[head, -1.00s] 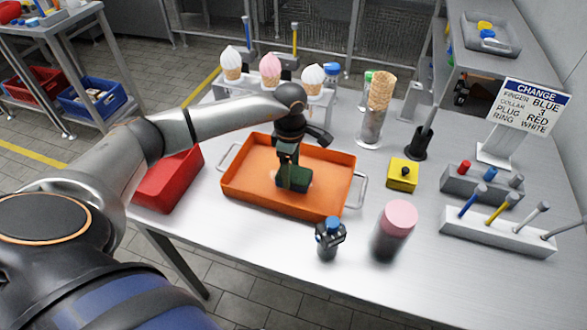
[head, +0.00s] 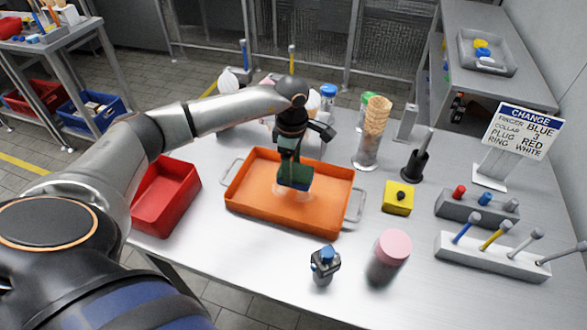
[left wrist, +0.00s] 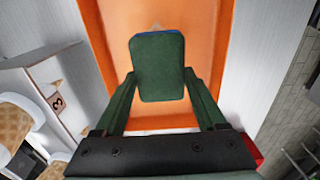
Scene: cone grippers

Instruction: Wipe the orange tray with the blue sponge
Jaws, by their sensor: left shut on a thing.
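The orange tray (head: 240,200) lies on the metal table, with a handle at each end. My left gripper (head: 294,163) points down over the tray and is shut on the blue sponge (head: 294,180). In the left wrist view the sponge (left wrist: 158,68) shows a dark green face with a thin blue edge, between the two fingers (left wrist: 158,88). The orange tray (left wrist: 100,20) lies beneath it. I cannot tell whether the sponge touches the tray floor. A paler smudge shows on the tray just below the sponge. My right gripper is not in view.
A red bin (head: 165,200) stands left of the tray. To the right are a yellow block (head: 398,198), a pink-lidded jar (head: 388,258) and a dark blue-topped item (head: 324,265). Behind are stacked cones (head: 375,120) in a clear holder. My arm partly hides the ice-cream cones.

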